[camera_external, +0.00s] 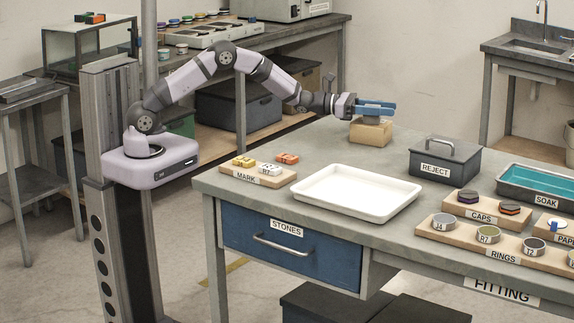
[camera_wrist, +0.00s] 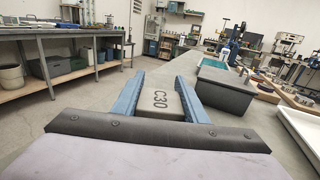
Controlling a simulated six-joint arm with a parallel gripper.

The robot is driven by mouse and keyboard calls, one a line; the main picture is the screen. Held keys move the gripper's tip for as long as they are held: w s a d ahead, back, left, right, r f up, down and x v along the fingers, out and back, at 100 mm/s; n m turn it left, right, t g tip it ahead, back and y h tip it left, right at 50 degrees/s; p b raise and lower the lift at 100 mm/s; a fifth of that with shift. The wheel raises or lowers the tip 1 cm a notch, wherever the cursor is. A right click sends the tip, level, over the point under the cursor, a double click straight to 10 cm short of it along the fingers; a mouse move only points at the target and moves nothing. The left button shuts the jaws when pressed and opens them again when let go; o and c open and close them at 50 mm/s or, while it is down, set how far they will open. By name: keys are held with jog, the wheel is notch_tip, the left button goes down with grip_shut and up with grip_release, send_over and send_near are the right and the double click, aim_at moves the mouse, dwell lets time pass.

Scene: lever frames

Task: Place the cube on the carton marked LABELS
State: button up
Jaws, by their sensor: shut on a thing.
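My gripper (camera_external: 386,107) is at the far edge of the main table, with its blue fingers level. In the wrist view, my gripper (camera_wrist: 162,77) is shut on a grey block (camera_wrist: 163,100) marked C30, which I take for the cube. The cube (camera_external: 371,119) shows partly below the fingers in the external view. A small tan carton (camera_external: 370,134) stands directly under it on the table. No LABELS marking is readable on the carton. I cannot tell whether the cube touches the carton's top.
A dark REJECT box (camera_external: 444,163) with a handle stands right of the carton. A white tray (camera_external: 397,211) lies in front. A MARK board (camera_external: 230,174), CAPS and RINGS boards, and a teal SOAK tray (camera_external: 512,190) stand around it. The table between carton and white tray is clear.

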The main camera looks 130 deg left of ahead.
jog(key=o, duration=1.2)
jog(key=shift+o, duration=0.2)
jog(key=shift+r, duration=0.1)
jog(key=shift+r+p, duration=0.15)
jog(key=shift+p, duration=0.3)
jog(key=shift+s+d, duration=0.1)
jog(key=shift+s, duration=0.2)
jog(key=b+v, duration=0.2)
jog(key=v, duration=0.9)
jog(key=shift+s+b, duration=0.2)
jog(key=shift+b, duration=0.2)
jog(key=shift+d, duration=0.1)
